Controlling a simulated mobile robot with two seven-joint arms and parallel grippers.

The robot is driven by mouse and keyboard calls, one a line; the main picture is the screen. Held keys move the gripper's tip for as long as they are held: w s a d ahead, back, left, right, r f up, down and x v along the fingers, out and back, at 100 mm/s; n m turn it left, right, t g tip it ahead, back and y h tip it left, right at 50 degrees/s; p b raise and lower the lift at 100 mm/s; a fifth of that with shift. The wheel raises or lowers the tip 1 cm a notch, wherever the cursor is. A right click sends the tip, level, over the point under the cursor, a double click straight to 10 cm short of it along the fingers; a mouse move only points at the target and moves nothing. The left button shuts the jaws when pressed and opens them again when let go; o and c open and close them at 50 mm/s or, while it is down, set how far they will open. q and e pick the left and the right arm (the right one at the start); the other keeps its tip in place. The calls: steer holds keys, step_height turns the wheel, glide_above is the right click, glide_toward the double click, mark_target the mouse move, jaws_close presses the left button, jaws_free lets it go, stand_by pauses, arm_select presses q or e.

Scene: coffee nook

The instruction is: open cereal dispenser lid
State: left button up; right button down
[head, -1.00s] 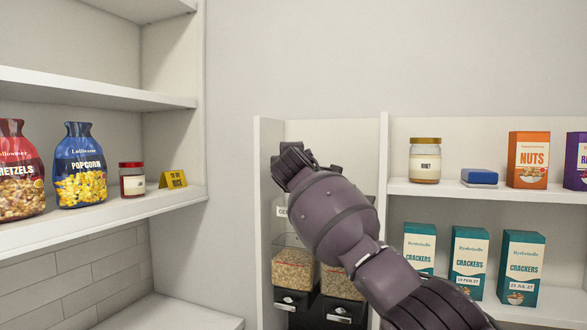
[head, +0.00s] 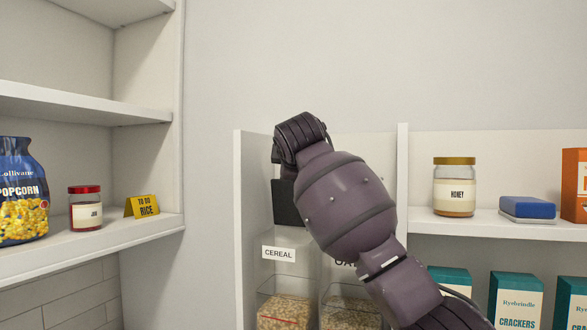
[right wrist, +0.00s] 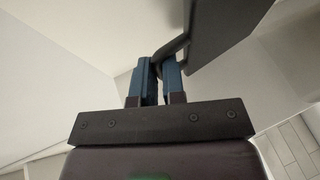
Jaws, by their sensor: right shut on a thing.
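The cereal dispenser (head: 285,308) is a clear bin with a white CEREAL label, holding grain, in the lower middle of the head view. Its black lid (head: 287,203) appears tilted up at the top of the bin, partly hidden by my right arm. In the right wrist view the lid is a dark panel (right wrist: 225,30) at top right. My right gripper's blue fingers (right wrist: 161,72) are shut on the lid's dark handle (right wrist: 172,48). The fingers are hidden behind my wrist in the head view. My left gripper is not in view.
A second clear dispenser (head: 350,314) stands just right, mostly behind my arm. A shelf divider (head: 402,220) separates it from honey (head: 455,188), a blue-topped box (head: 527,208) and cracker boxes (head: 515,300). A left shelf holds popcorn (head: 20,195), a jar (head: 85,210) and a yellow sign (head: 142,206).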

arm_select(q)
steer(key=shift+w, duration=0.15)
arm_select(e)
steer(key=shift+r, duration=0.2)
steer(key=c, duration=1.2)
jaws_free()
steer(key=shift+s, duration=0.15)
arm_select(q)
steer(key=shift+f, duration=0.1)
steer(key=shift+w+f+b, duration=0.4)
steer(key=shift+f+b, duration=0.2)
steer(key=shift+b, duration=0.7)
arm_select(e)
steer(key=shift+v, duration=5.35)
